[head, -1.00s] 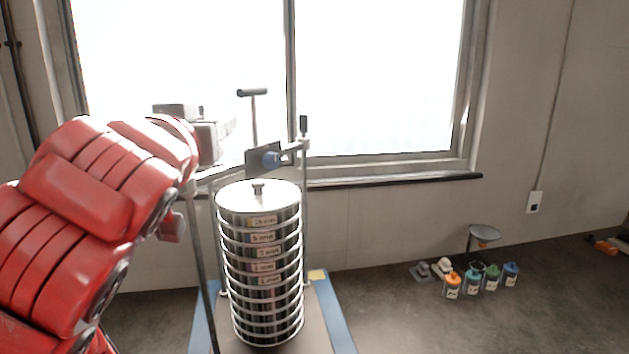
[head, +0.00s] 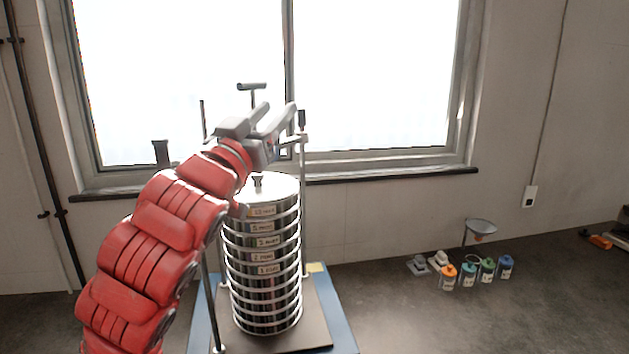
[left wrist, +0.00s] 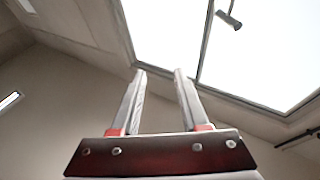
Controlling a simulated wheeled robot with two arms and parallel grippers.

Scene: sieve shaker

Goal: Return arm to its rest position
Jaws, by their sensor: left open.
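My left arm is red and comes in from the left in the head view. Its gripper (head: 272,116) is grey, open and empty, pointing up in front of the window, just above the top of the sieve stack (head: 266,255). The stack is a column of round metal sieves with labels and a lid with a small knob (head: 257,181). It stands upright on the shaker base (head: 318,328) with blue edges. In the left wrist view the two fingers (left wrist: 160,85) are apart with nothing between them. My right gripper is not in view.
A T-shaped handle (head: 252,87) and upright rods (head: 304,220) stand close around the stack. Several small coloured bottles (head: 468,274), grey pieces (head: 418,264) and a funnel on a stand (head: 480,228) are to the right. The counter front right is bare.

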